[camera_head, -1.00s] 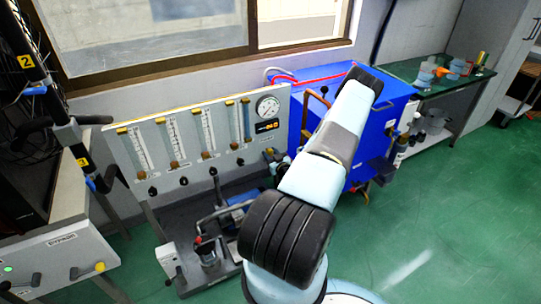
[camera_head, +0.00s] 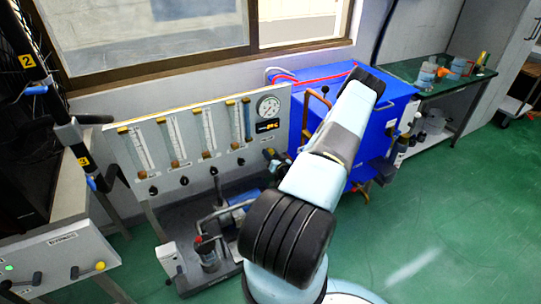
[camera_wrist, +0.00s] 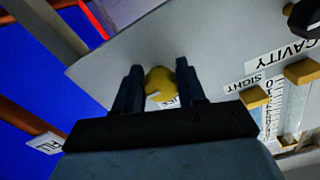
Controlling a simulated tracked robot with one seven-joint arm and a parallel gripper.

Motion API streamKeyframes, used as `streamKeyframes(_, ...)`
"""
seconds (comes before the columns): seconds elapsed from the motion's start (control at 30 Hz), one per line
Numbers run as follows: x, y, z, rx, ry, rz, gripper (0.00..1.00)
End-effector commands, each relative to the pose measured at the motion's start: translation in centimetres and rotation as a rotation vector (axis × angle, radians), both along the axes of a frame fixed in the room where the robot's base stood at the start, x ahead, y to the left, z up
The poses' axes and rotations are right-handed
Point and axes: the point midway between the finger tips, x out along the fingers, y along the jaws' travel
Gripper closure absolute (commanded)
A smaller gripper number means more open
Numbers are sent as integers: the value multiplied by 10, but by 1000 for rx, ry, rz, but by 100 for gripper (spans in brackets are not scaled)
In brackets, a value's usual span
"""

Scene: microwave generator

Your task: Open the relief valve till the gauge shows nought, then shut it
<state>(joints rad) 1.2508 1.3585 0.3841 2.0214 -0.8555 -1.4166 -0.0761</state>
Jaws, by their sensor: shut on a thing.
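A yellow knob (camera_wrist: 161,80) on the grey panel shows in the wrist view between the two dark fingers of my gripper (camera_wrist: 157,72). The gripper is shut on this knob; a small white label next to it is partly hidden. I take the knob for the relief valve, though its own label is not readable. In the head view the gripper (camera_head: 273,156) is at the panel's lower right edge, and the knob is hidden. The round white gauge (camera_head: 268,106) is above it on the panel; its needle is too small to read.
The grey panel (camera_head: 140,130) carries several sight tubes with small knobs below. A blue cabinet (camera_head: 308,120) stands close on the right. A pump (camera_head: 208,252) and pipes stand under the panel. Green floor on the right is clear.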

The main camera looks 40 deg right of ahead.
Motion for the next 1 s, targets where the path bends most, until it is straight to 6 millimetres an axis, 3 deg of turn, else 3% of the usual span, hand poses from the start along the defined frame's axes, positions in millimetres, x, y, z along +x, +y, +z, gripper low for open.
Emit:
streamKeyframes(0.03, 0, 1, -1, 2, 2, 2, 91)
streamKeyframes(0.07, 0, 1, -1, 2, 2, 2, 59)
streamKeyframes(0.27, 0, 1, -1, 0, 2, 2, 40)
streamKeyframes(0.67, -10, 3, -1, 1, 3, 0, 39)
streamKeyframes(1.0, -69, 17, -2, 2, 4, -1, 39)
